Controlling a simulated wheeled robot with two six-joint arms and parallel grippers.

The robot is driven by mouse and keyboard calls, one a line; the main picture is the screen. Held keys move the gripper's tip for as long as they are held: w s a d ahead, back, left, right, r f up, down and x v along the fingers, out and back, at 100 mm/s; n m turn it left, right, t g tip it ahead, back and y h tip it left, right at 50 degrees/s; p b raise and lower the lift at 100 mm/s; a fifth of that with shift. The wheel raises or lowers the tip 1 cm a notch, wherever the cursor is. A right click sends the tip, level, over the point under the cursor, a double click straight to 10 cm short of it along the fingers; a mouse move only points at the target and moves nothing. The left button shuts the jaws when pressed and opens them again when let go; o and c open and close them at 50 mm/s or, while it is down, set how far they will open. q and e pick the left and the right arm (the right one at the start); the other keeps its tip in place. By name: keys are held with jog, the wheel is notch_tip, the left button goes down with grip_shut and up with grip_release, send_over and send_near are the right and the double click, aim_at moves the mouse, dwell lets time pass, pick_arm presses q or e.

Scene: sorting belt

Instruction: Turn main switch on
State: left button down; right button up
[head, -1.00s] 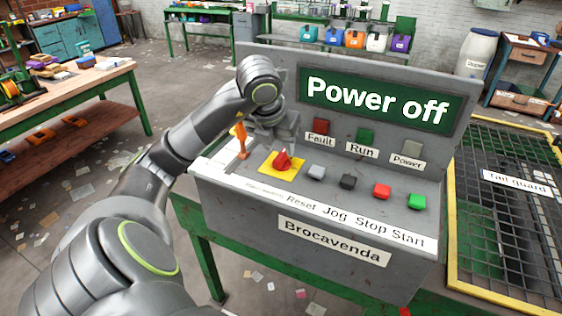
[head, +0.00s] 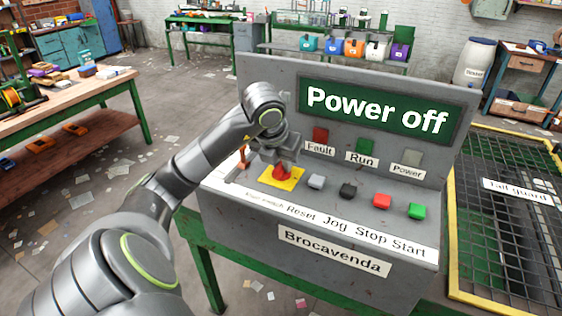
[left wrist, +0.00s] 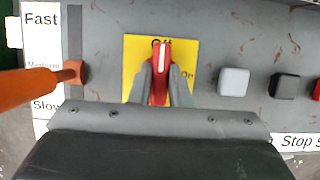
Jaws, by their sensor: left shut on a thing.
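The main switch is a red rotary knob (left wrist: 161,62) on a yellow plate (left wrist: 133,47) at the left of the grey control panel (head: 225,200). In the left wrist view its white pointer line aims up at "Off", and "On" is printed to the right. My left gripper (left wrist: 161,85) is shut on the knob, one finger on each side. In the head view the knob (head: 282,173) shows just below my left gripper (head: 278,165). The display (head: 377,107) reads "Power off". My right gripper is out of view.
An orange lever (left wrist: 75,72) stands left of the switch, by the Fast and Slow labels. Right of it are grey (head: 316,182), black (head: 348,190), red (head: 382,201) and green (head: 416,210) buttons. A yellow-framed mesh guard (head: 515,230) is at the right.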

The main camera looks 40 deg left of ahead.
pick_arm(q)
jog(key=shift+a+f+m+b, duration=0.15)
jog(key=shift+m+b, duration=0.55)
jog(key=shift+b, duration=0.35)
jog(key=m+h+b, duration=0.1)
jog(key=m+b, duration=0.2)
jog(key=b, duration=0.1)
jog(key=shift+h, duration=0.4)
jog(key=m+h+b, duration=0.1)
jog(key=m+b, duration=0.1)
jog(key=m, duration=0.1)
jog(key=shift+m, duration=0.4)
jog(key=shift+m+h+b, duration=0.45)
jog(key=shift+m+h, duration=0.05)
jog(key=shift+m, duration=0.5)
jog(key=m, duration=0.1)
jog(key=m+g+h, duration=0.1)
jog(key=shift+w+r+m, duration=0.1)
jog(key=shift+r+m, duration=0.1)
jog(key=shift+m, duration=0.1)
jog(key=shift+r+m+g+h, duration=0.1)
jog(key=shift+m+g+h, duration=0.25)
jog(key=shift+m, duration=0.85)
jog(key=shift+a+m+g+p, duration=0.1)
jog(key=shift+m+g+p, duration=0.35)
jog(key=shift+m, duration=0.85)
